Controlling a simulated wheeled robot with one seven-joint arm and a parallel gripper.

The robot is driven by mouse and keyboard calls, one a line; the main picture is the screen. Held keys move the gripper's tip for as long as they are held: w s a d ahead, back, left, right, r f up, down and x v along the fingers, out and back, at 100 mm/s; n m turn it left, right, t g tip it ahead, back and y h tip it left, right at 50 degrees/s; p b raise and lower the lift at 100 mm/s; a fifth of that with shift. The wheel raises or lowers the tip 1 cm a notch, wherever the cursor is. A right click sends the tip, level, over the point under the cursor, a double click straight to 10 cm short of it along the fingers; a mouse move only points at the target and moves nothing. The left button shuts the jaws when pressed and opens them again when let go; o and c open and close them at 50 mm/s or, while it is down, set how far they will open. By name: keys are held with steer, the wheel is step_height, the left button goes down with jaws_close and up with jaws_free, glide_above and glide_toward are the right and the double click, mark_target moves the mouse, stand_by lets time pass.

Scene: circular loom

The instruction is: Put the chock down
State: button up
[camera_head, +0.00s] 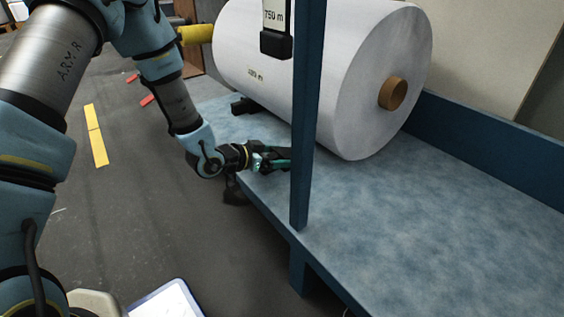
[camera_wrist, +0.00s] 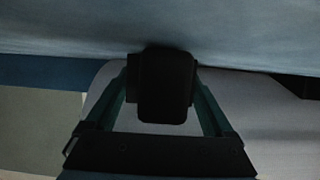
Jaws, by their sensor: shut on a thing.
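My gripper (camera_head: 276,161) is low over the front edge of the blue bench, beside the large white roll (camera_head: 285,55). In the wrist view its two teal fingers (camera_wrist: 165,105) are shut on a black chock (camera_wrist: 167,85). The chock is close to the blue surface; I cannot tell whether it touches it. In the head view the blue post hides part of the fingertip area, and the held chock is hard to make out. Another black chock (camera_head: 243,106) sits on the bench at the left end of the roll.
The blue bench top (camera_head: 440,220) is clear to the right of the roll. A blue upright post (camera_head: 309,120) stands at the bench's front edge, just right of my gripper, with a "750 m" tag (camera_head: 276,25) next to it. A yellow bar (camera_head: 195,34) is at the roll's left end.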

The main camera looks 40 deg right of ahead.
steer(key=shift+d, duration=0.15)
steer(key=o, duration=1.5)
steer(key=shift+f, duration=0.1)
